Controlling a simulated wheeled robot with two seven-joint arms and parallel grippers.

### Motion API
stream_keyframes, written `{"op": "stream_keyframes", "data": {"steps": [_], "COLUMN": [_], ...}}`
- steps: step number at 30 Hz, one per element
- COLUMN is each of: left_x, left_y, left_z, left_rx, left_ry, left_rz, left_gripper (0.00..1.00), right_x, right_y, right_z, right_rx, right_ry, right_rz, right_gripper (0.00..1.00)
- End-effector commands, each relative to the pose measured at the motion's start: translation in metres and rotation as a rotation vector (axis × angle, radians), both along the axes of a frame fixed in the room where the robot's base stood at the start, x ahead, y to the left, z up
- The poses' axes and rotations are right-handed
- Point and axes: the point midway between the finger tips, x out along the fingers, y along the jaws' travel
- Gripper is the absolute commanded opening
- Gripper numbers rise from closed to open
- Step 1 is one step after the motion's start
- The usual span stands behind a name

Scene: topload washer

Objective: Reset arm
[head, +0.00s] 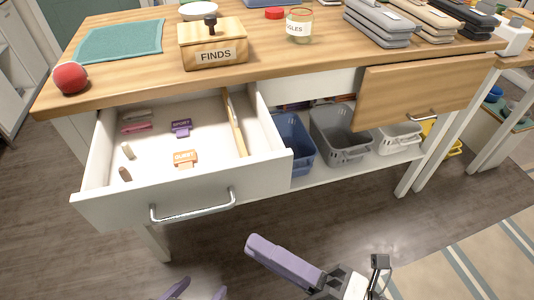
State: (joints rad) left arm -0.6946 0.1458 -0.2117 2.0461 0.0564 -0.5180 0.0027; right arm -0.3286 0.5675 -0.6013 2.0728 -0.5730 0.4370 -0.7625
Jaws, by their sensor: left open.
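My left gripper (197,292) is at the bottom edge of the head view. Only its two purple fingertips show; they are apart, with nothing seen between them. My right gripper (262,247) is to the right of it, its purple finger part pointing up and left over the floor. Its fingers cannot be told apart, and no object shows in it. Both grippers are in front of the table and appear clear of the open drawer (110,205).
The open drawer juts toward me from the wooden table (250,85), with small items inside. A second wooden drawer front (410,95) is to the right. Bins, including a blue one (293,143) and a grey one (340,135), stand on the shelf. Floor (330,215) in front is clear.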

Motion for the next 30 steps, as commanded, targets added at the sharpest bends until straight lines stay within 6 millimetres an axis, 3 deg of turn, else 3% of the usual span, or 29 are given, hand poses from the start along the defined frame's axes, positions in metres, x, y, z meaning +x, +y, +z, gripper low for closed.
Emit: {"op": "stream_keyframes", "data": {"steps": [5,9,13,15,18,22,30], "left_x": [-0.001,-0.006,-0.008,-0.009,-0.01,-0.01,-0.006], "left_y": [0.001,0.002,0.002,0.003,0.003,0.003,0.004], "left_z": [0.017,0.028,0.04,0.043,0.044,0.044,0.043], "left_rx": [0.003,0.008,0.012,0.013,0.014,0.015,0.015], "left_ry": [0.006,0.024,0.029,0.029,0.031,0.033,0.026], "left_rz": [0.003,0.006,0.008,0.01,0.012,0.013,0.014], "left_gripper": [0.64,0.64,0.64,0.64,0.64,0.64,0.64], "right_x": [0.05,0.071,0.048,0.028,0.004,-0.01,-0.01], "right_y": [-0.037,-0.088,-0.134,-0.146,-0.156,-0.159,-0.16], "right_z": [-0.017,-0.066,-0.131,-0.156,-0.179,-0.191,-0.192], "right_rx": [0.153,0.371,0.625,0.733,0.836,0.891,0.892], "right_ry": [0.402,0.864,1.31,1.479,1.632,1.71,1.714], "right_rz": [-0.243,-0.514,-0.782,-0.884,-0.981,-1.031,-1.033], "right_gripper": [0.17,0.17,0.17,0.17,0.17,0.17,0.17]}}
